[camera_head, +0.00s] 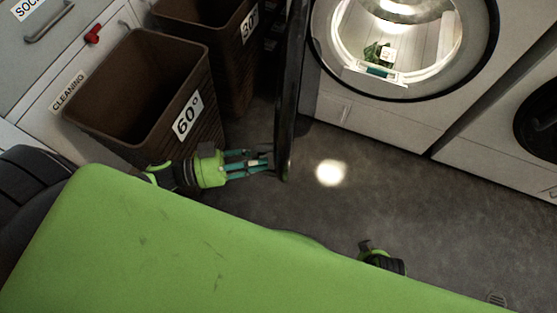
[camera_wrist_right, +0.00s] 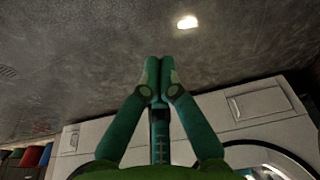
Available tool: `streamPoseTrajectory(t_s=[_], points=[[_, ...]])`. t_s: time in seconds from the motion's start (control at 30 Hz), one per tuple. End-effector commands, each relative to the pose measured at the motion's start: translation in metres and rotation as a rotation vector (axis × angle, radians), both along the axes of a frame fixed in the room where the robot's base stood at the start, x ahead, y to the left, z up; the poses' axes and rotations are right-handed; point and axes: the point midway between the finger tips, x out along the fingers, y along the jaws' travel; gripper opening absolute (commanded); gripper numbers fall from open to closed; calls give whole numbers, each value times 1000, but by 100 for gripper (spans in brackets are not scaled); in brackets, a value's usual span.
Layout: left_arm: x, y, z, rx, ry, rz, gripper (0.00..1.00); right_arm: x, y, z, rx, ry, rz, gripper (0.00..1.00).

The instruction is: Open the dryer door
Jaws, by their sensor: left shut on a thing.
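The dryer door (camera_head: 290,85) is a dark round door seen nearly edge-on in the head view, swung well out from the dryer (camera_head: 370,125). The dryer's round opening shows a lit drum with a green and white item (camera_head: 378,53) inside. My left gripper (camera_head: 268,162) is shut on the lower edge of the door; the exact contact is small in the picture. In the right wrist view my right gripper (camera_wrist_right: 159,68) has its fingertips together with nothing between them. Part of the right arm's end shows in the head view, low and right of the middle, mostly hidden behind my green body.
A brown basket marked 60° (camera_head: 190,115) stands beside my left gripper, with another brown basket (camera_head: 240,30) behind it. A second machine (camera_head: 510,140) with a dark round door stands at the right. Grey floor (camera_head: 390,185) before the dryer is clear.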

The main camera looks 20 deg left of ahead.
Motion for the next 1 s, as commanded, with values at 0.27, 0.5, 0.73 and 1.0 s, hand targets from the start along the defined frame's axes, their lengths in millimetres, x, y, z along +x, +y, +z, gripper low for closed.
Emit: streamPoseTrajectory(t_s=[0.27, 0.5, 0.73, 1.0], points=[[-2, 61, -3, 7, 5, 5, 0, 1, 1, 2, -1, 8, 0, 0], [-2, 66, -2, 4, 5, 4, 0, 6, 2, 8, 2, -4, 0, 0], [-2, 65, -2, 3, 4, 3, 51, 2, 1, 6, 0, 6, -1, 0], [-2, 65, 0, 2, 1, 2, 51, 3, 0, 6, -1, 3, 0, 0]])
